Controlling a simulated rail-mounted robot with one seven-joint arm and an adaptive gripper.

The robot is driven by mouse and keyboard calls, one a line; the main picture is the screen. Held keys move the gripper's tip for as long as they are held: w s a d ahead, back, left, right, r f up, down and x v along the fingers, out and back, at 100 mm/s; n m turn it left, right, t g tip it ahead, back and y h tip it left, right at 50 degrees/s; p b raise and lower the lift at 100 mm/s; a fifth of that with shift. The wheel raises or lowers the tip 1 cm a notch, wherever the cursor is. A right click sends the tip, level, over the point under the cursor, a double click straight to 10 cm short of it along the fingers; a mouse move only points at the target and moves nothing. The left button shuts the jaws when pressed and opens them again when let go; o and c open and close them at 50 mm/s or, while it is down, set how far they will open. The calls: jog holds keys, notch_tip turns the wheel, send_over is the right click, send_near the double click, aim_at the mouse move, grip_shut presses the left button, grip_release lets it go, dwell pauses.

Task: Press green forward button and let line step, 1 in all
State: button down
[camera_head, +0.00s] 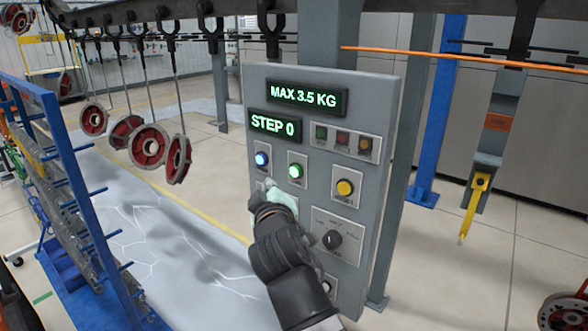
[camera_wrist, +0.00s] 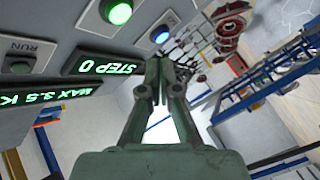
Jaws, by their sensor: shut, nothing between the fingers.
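The green lit button (camera_head: 295,171) is on the grey control panel (camera_head: 365,98), right of a blue-white lit button (camera_head: 262,158). In the wrist view the green button (camera_wrist: 119,12) is at the top, with the blue-lit button (camera_wrist: 160,36) to its right. My gripper (camera_head: 269,186) is below these two buttons in the head view, close to the panel. Its fingers (camera_wrist: 158,66) are together and empty. Whether the fingertips touch the panel cannot be told. The step display (camera_head: 275,125) reads STEP 0.
A yellow button (camera_head: 344,188) and a black selector knob (camera_head: 332,240) are on the panel's right side. Red-and-grey wheels (camera_head: 149,146) hang from overhead hooks at the left. A blue rack (camera_head: 75,165) stands at far left. A yellow-handled hanger (camera_head: 474,205) hangs at right.

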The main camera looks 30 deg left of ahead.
aim_at(295, 171)
jog(key=shift+w+d+p, duration=0.15)
jog(key=shift+w+p, duration=0.25)
jog(key=shift+w, duration=0.95)
jog(key=shift+w+d+p, duration=0.1)
jog(key=shift+w+p, duration=0.3)
jog(key=shift+w, duration=0.95)
jog(key=shift+w, duration=0.1)
jog(key=shift+w, duration=0.3)
